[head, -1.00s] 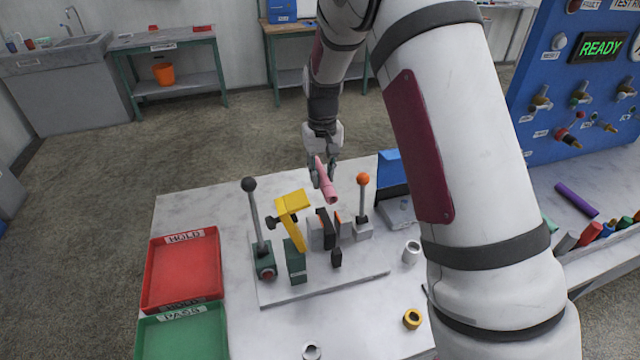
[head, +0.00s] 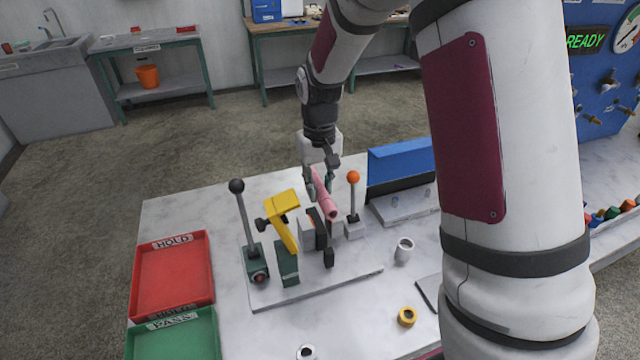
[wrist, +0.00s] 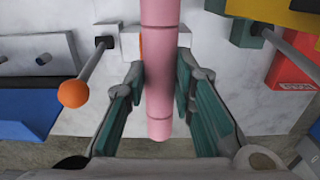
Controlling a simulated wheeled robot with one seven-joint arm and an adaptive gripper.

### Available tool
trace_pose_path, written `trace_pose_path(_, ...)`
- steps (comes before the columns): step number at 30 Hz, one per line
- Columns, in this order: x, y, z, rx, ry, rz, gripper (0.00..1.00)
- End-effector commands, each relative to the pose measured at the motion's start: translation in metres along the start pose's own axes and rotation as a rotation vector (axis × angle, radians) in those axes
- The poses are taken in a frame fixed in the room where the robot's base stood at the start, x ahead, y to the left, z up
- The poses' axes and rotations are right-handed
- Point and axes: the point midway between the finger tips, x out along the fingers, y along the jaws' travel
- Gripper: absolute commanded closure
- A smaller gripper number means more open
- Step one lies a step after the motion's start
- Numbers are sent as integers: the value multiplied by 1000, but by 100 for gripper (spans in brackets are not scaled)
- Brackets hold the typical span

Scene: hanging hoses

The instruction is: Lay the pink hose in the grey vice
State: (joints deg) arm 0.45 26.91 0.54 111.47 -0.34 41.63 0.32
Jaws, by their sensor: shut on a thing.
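The pink hose (head: 322,190) is held in my gripper (head: 320,178). In the wrist view the hose (wrist: 160,80) runs lengthwise between the green-padded fingers, which are shut on it from both sides. In the head view it is tilted, its lower end toward the camera. The grey vice (head: 307,236), with dark jaws and orange strips, stands on the fixture plate just below that lower end. I cannot tell whether hose and vice touch. In the wrist view the hose hides much of the vice (wrist: 129,42).
An orange-knobbed lever (head: 353,178) stands close right of the hose. A yellow clamp (head: 283,203) and a black-knobbed lever (head: 237,187) stand left. A blue-backed stand (head: 400,165) is at the right. Red tray (head: 139,285) and green tray (head: 214,335) lie at the left.

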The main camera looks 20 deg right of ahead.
Motion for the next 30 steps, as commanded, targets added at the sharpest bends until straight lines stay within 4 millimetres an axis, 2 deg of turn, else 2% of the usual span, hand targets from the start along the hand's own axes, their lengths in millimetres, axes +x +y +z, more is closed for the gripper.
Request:
trace_pose_path(5,1,0,1,0,0,-1,100)
trace_pose_path(21,46,0,0,0,-1,-1,100)
trace_pose_path(30,57,0,0,0,0,-1,100)
